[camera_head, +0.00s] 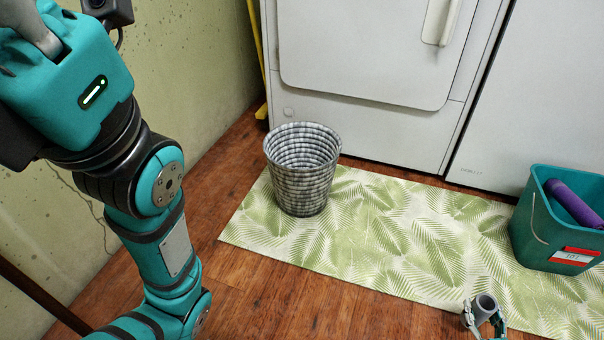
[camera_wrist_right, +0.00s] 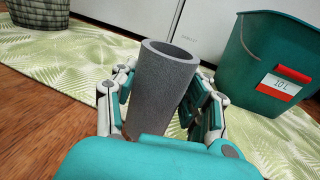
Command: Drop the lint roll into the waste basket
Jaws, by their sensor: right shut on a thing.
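The lint roll is a grey hollow tube; in the head view (camera_head: 487,301) it shows at the bottom right, and in the wrist view (camera_wrist_right: 160,88) it stands upright, slightly tilted. My right gripper (camera_head: 484,318) is shut on it, with fingers on both sides of the tube (camera_wrist_right: 162,110). The waste basket (camera_head: 303,184) is a grey woven open-topped basket, looking empty, on the leaf-patterned mat. It is left of and beyond my right gripper, well apart from it. My left gripper's housing (camera_head: 70,80) is at the upper left; its fingertips are not visible.
A teal bucket (camera_head: 535,235) with a 10 L label and a purple cylinder (camera_head: 575,203) inside stands on the mat at the right. White appliances (camera_head: 370,50) line the back. The leaf-patterned mat (camera_head: 390,245) is clear between basket and bucket.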

